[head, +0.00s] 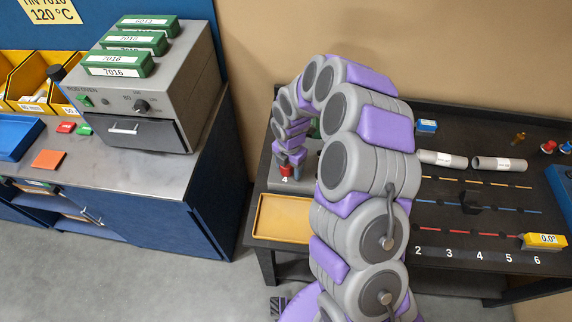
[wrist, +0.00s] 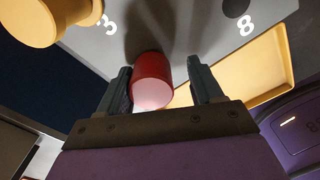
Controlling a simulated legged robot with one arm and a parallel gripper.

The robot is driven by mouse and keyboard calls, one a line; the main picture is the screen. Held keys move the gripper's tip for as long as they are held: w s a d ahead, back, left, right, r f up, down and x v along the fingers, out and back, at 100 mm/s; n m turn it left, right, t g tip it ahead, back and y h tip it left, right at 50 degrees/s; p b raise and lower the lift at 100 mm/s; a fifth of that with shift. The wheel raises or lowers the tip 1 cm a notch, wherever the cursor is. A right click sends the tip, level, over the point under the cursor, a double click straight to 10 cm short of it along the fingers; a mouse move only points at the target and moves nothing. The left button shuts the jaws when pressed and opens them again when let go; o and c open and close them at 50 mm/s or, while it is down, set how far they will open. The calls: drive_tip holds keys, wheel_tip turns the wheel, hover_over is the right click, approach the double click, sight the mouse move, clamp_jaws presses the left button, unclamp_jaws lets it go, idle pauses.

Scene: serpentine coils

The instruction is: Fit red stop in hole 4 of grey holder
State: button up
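The red stop (wrist: 152,80) is between the two fingers of my gripper (wrist: 161,88) in the wrist view. It sits close to the left finger, and a gap shows between it and the right finger, so my gripper looks open around it. The grey holder (wrist: 190,35) lies beyond, with the numbers 3 and 8 visible and a dark hole near 8. In the head view the red stop (head: 286,170) shows just above the number 4 on the grey holder (head: 290,187). Hole 4 is hidden, and I cannot tell how deep the stop sits.
A yellow stop (wrist: 52,18) stands at the holder near 3. A yellow tray (head: 283,217) lies in front of the holder on the black table. Grey tubes (head: 498,164) lie to the right. A steel bench with an oven (head: 150,90) stands left, across a floor gap.

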drive_tip(key=shift+o, duration=1)
drive_tip(key=shift+d+r, duration=0.1)
drive_tip(key=shift+r, duration=0.05)
drive_tip(key=shift+w, duration=0.1)
drive_tip(key=shift+a, duration=0.25)
drive_tip(key=shift+a+r, duration=0.15)
wheel_tip(320, 180, up, 17)
drive_tip(key=p, duration=0.2)
drive_tip(key=shift+d, duration=0.2)
